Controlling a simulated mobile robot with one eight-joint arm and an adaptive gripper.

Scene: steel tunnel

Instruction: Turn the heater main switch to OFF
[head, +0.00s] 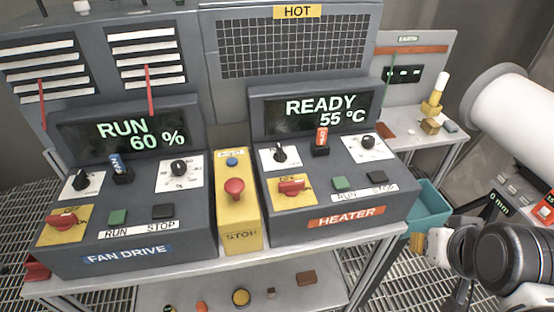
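The heater main switch (291,187) is a red rotary handle on a yellow plate, at the front left of the right-hand grey console, above the orange HEATER label (346,217). Its handle lies roughly crosswise; the small lettering on the plate is too small to read. The heater display (320,109) reads READY 55 °C. White and black links of my arm show at the lower right, beyond the console's right side and well apart from the switch. I cannot make out my gripper's fingers there.
The FAN DRIVE console (125,230) on the left has a similar red switch (62,220); its display reads RUN 60 %. A yellow box with a red stop button (234,187) stands between the consoles. A teal bin (430,205) is at right. A mesh panel (290,48) marked HOT rises behind.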

